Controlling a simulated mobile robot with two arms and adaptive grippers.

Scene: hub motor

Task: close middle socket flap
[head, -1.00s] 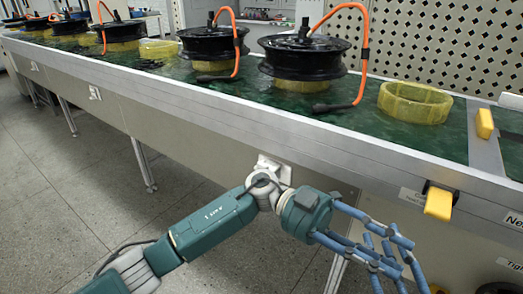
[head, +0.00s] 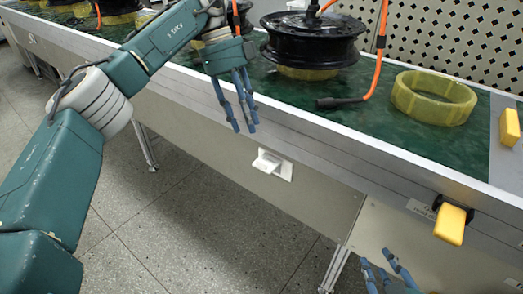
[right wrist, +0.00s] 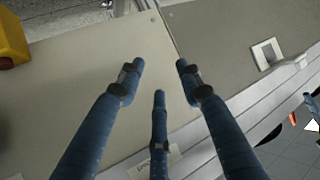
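A white socket (head: 272,166) sits on the bench's front panel, its flap sticking outward. In the right wrist view a white socket (right wrist: 267,54) has its flap (right wrist: 296,63) standing out from the plate, which looks open. Another white socket (head: 33,38) is small at the far left. I cannot tell for certain which one is the middle one. My left gripper (head: 240,122) is empty, fingers apart and pointing down, above and left of the near socket, not touching it. My right gripper (head: 388,268) is low at the right; the right wrist view shows its fingers (right wrist: 160,75) spread and empty.
The bench carries a black hub motor (head: 310,42) with an orange cable (head: 378,50) and a yellow ring (head: 434,98). A yellow box (head: 452,222) juts from the bench front at the right. The space before the near socket is clear.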

